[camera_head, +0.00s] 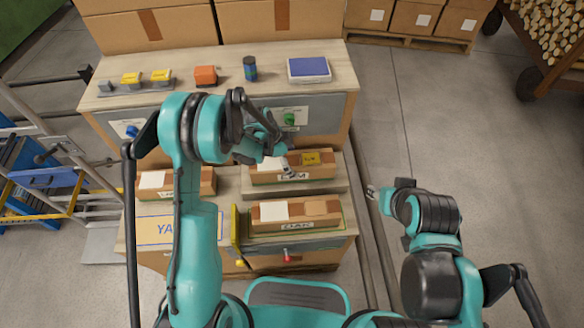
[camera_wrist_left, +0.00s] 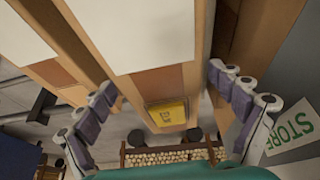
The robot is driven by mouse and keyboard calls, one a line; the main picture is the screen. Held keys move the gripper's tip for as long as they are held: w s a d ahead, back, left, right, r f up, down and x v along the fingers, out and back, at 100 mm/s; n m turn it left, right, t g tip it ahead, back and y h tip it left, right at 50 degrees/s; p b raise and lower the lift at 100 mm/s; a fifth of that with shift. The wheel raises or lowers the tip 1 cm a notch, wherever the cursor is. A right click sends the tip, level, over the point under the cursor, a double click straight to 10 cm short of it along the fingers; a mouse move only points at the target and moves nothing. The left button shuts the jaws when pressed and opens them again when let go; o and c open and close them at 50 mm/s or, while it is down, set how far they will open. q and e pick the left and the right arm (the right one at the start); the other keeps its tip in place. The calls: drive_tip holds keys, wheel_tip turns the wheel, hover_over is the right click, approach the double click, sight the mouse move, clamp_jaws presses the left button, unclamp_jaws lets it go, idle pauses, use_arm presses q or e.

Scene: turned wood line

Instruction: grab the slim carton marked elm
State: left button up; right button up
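The slim carton marked ELM (camera_head: 323,171) lies on a raised block at the middle of the lower shelf. It is brown with a white label and a yellow tag. My left gripper (camera_head: 278,158) is at its back left part and hides some of its top. In the left wrist view a carton (camera_wrist_left: 172,80) with a white label and yellow tag lies between the spread fingers of my left gripper (camera_wrist_left: 168,100). Gaps show beside the fingers; contact is not clear. My right gripper (camera_head: 371,192) is off to the right, over the floor, apart from the cartons; its fingers are too small to read.
A carton marked OAK (camera_head: 324,221) lies in front, beside a yellow upright plate (camera_head: 235,232). Another carton (camera_head: 207,181) lies left, partly behind my arm. The bench top (camera_head: 225,94) behind holds an orange block (camera_head: 205,75), a dark can (camera_head: 250,69) and a blue-topped box (camera_head: 308,68).

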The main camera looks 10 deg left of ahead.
use_arm(q)
drive_tip(key=c, duration=1.1)
drive_tip(key=shift+c, duration=0.2)
